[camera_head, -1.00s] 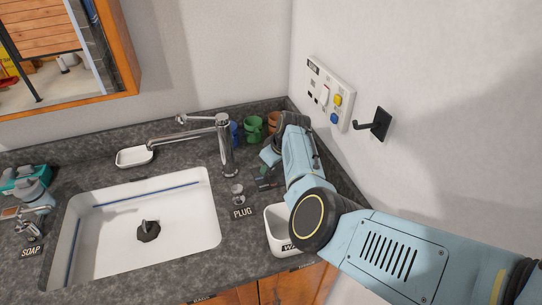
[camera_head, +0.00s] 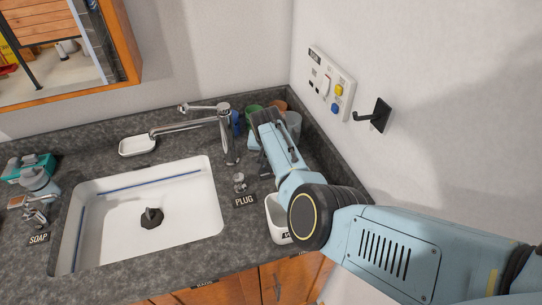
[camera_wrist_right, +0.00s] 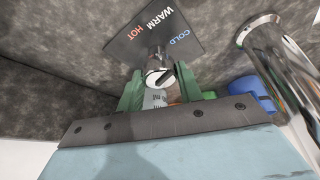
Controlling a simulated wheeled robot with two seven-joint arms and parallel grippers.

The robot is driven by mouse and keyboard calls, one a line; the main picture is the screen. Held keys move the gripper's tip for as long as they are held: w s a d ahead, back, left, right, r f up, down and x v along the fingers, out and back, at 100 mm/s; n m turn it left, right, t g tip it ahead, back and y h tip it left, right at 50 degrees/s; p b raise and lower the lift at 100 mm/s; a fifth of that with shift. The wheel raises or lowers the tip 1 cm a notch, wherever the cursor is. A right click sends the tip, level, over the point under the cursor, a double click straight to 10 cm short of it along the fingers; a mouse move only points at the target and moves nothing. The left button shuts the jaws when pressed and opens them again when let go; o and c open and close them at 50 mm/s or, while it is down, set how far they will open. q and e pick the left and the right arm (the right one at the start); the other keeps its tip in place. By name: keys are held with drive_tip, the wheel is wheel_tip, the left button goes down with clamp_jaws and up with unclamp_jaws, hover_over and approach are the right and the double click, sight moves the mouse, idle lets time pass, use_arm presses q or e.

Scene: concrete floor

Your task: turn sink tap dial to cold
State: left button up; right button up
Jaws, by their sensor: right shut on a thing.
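The sink tap dial is a small chrome knob (camera_wrist_right: 158,72) beside a dark label plate (camera_wrist_right: 153,32) marked COLD, WARM and HOT. A dark line on the knob's face runs diagonally; I cannot tell surely which word it marks. My right gripper (camera_wrist_right: 160,88) has its green fingers on both sides of the knob, shut on it. In the head view my right arm hides the dial and fingertips. The chrome tap (camera_head: 225,130) stands left of my right arm and shows at right in the wrist view (camera_wrist_right: 283,75). My left gripper is not in view.
The white sink (camera_head: 105,235) holds a dark plug fitting. Several cups, including a green one (camera_head: 253,110), stand behind my right arm. A white container (camera_head: 276,218) is close under it. A wall panel (camera_head: 331,84) and black hook (camera_head: 378,116) are at right.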

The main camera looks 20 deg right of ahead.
drive_tip(key=shift+a+f+m+g+h+b, duration=0.1)
drive_tip(key=shift+m+g+h+b, duration=0.45)
drive_tip(key=shift+m+b, duration=1.2)
drive_tip(key=shift+m, duration=0.25)
drive_tip(key=o, duration=1)
drive_tip(key=shift+p, duration=0.3)
